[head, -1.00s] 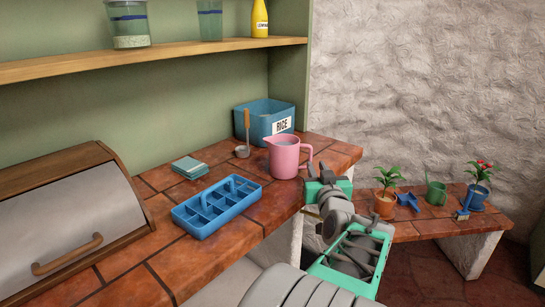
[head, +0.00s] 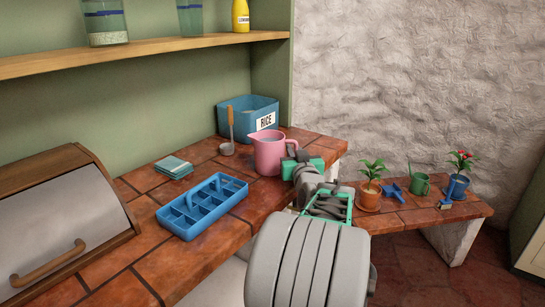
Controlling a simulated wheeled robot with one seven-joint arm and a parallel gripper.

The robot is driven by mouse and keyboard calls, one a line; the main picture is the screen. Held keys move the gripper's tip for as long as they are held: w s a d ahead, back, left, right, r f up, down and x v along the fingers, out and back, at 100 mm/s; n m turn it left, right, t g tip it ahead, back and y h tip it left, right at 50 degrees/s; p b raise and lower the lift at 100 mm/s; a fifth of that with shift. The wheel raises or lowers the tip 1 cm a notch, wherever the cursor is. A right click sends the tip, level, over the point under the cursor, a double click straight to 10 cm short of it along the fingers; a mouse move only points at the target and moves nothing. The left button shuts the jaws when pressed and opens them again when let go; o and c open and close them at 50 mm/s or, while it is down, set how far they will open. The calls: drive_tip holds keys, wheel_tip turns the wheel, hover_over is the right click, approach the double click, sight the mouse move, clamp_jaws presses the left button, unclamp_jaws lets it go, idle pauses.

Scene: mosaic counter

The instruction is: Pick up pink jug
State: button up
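The pink jug (head: 268,154) stands upright on the tiled counter (head: 243,224), near its back right end. Its spout points left.
A blue RICE box (head: 247,116) and a ladle (head: 229,135) stand behind the jug. A blue compartment tray (head: 203,207), teal cloths (head: 173,167) and a bread box (head: 60,225) are to the left. Potted plants (head: 370,187) stand on a lower bench at right.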

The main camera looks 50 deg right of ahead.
sight(296, 143)
clamp_jaws()
idle(0.9)
drive_tip(key=shift+r, duration=0.6)
wheel_tip(296, 143, up, 2)
drive_tip(key=shift+r+p, duration=0.25)
drive_tip(key=shift+p, duration=0.1)
drive_tip(key=s+a+r, duration=0.2)
drive_tip(key=s+r, duration=0.2)
drive_tip(key=s, duration=0.2)
drive_tip(key=s+a+r, duration=0.3)
drive_tip(key=s+r, duration=0.2)
drive_tip(key=s, duration=0.1)
drive_tip(key=shift+s+a+r+p, duration=0.3)
drive_tip(key=shift+s+a+p, duration=0.05)
drive_tip(key=shift+s, duration=0.05)
idle(0.8)
